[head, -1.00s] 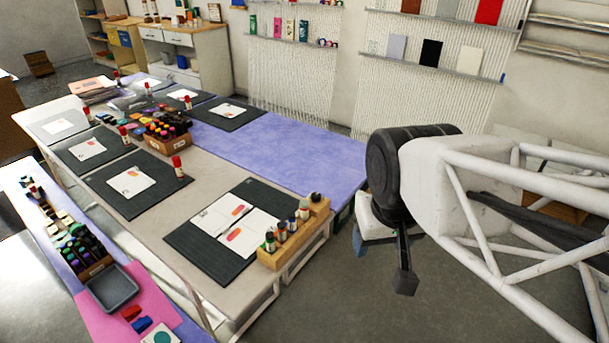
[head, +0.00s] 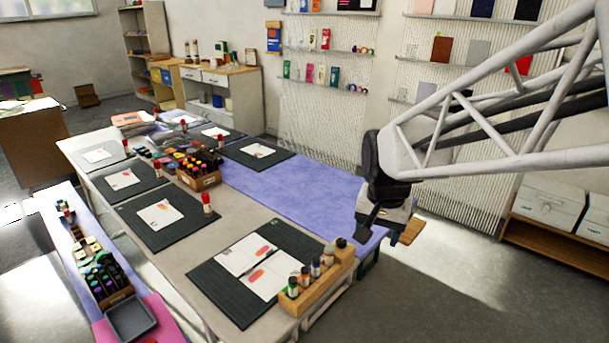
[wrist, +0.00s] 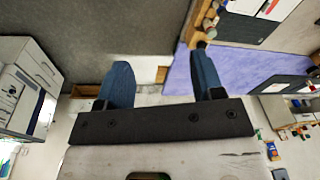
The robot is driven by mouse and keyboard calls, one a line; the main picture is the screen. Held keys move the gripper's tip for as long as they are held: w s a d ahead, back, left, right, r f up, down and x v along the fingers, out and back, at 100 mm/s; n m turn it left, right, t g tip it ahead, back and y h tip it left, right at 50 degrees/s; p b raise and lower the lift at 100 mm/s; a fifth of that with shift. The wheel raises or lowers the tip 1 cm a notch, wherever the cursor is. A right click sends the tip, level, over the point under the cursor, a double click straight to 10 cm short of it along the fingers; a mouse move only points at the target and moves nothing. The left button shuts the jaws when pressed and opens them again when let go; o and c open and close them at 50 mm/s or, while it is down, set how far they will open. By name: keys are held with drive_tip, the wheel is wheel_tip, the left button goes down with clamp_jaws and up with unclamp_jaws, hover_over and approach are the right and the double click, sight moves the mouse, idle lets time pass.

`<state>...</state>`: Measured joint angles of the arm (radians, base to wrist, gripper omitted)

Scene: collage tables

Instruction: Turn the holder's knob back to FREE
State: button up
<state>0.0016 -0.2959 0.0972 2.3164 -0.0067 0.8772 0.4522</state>
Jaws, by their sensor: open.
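The wooden holder (head: 322,282) stands at the near right end of the long table, with several small bottles in a row. A dark round piece (head: 341,243) sits at its far end; I cannot tell whether it is the knob or a bottle cap, and no FREE mark is readable. In the wrist view the holder (wrist: 197,18) shows at the top, right of centre, partly cut off. My gripper (wrist: 160,80) is open and empty, its two blue fingers apart. In the head view my gripper's end hangs beyond the table's right edge, apart from the holder; its fingertips are unclear there.
A dark mat (head: 232,293) with white cards lies beside the holder. A purple runner (head: 290,195) covers the table's far side. A box of paints (head: 198,179) stands mid-table. Floor right of the table looks clear.

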drive_tip(key=w+f+m, duration=0.2)
drive_tip(key=w+f, duration=0.1)
drive_tip(key=w, duration=0.4)
drive_tip(key=w+f+m, duration=0.2)
drive_tip(key=w+f, duration=0.1)
drive_tip(key=w, duration=0.4)
drive_tip(key=m+g, duration=0.2)
drive_tip(key=m, duration=0.2)
hover_over(342, 240)
wheel_tip(342, 240, down, 12)
drive_tip(key=shift+s+a+f, duration=0.1)
drive_tip(key=shift+s+f, duration=0.05)
drive_tip(key=shift+f, duration=0.1)
drive_tip(key=shift+f, duration=3.9)
drive_tip(key=shift+c, duration=0.3)
drive_tip(key=c, duration=0.9)
drive_tip(key=shift+o, duration=0.2)
